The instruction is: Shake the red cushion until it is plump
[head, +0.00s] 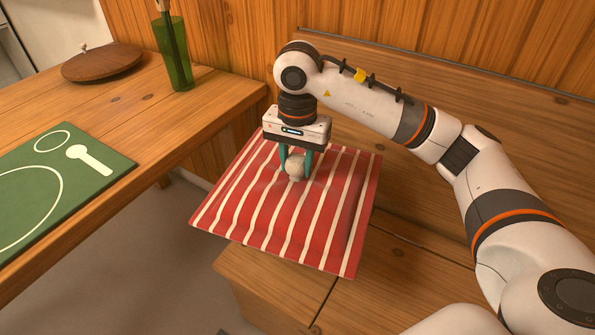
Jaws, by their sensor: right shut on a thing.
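The red cushion (262,205) with white stripes is in the middle of the head view, over the wooden bench. Its left part reaches out past the bench's edge. I cannot tell whether it rests on the bench or hangs just above it. A pale rounded knob (296,167) sits at the middle of its top. My right gripper (297,172) points down from above, its teal fingers on either side of the knob and shut on it. My left gripper is not in view.
The wooden bench (385,272) runs below and right of the cushion, with a wooden back behind.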

